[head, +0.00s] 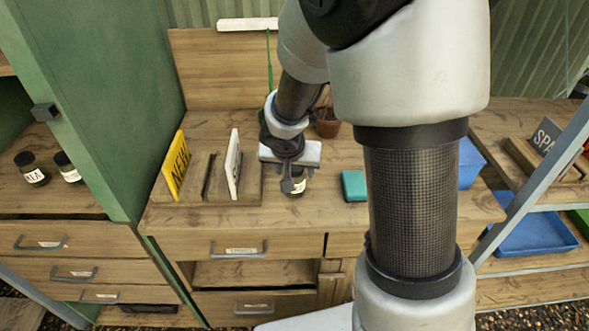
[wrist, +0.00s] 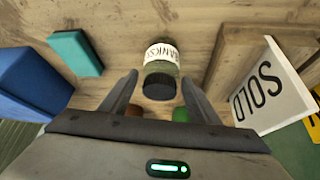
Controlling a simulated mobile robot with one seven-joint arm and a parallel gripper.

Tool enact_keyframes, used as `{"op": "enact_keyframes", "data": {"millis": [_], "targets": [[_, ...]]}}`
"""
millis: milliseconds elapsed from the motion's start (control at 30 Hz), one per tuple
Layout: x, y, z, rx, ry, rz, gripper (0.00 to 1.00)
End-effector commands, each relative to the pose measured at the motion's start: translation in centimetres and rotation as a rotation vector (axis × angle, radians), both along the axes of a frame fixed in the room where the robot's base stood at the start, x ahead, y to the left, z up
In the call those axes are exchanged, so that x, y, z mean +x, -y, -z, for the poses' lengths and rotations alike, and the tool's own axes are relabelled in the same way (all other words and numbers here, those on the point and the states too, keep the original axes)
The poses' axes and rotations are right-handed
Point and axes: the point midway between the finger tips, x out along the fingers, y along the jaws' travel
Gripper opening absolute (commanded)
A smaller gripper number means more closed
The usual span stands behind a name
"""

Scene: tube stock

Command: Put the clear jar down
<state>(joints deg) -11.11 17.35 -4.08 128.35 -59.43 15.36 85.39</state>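The clear jar (wrist: 161,66) has a dark lid and a white label with dark letters, partly readable as "BANKS". In the wrist view it lies between and just beyond the fingertips of my gripper (wrist: 160,82), with small gaps on both sides. My gripper is open. In the head view the jar (head: 297,188) shows partly below my gripper (head: 291,181), on the wooden bench (head: 320,205). The gripper hides part of the jar there, and whether its base rests fully on the wood is hard to tell.
A white "SOLD" sign (head: 234,163) and a yellow "NEW" sign (head: 176,166) stand at left by wooden trays. A teal block (head: 354,186) lies to the right, with a blue container (head: 470,163) beyond. A brown pot (head: 327,124) stands behind. Two dark-lidded jars (head: 32,169) sit far left.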

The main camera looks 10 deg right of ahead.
Motion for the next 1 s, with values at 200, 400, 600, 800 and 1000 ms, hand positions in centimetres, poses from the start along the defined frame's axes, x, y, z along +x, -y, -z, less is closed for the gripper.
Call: {"op": "enact_keyframes", "data": {"millis": [200, 400, 600, 800, 1000], "targets": [[0.0, 0.0, 0.0, 0.000, -0.001, 0.000, 0.61], [0.0, 0.0, -0.6, -0.001, -0.001, 0.000, 0.61], [-1.5, -0.7, -3.8, 0.002, 0.004, -0.001, 0.61], [-3.6, -1.5, -7.6, 0.002, 0.005, 0.000, 0.61], [-5.0, -2.1, -10.0, 0.001, 0.001, 0.000, 0.61]]}}
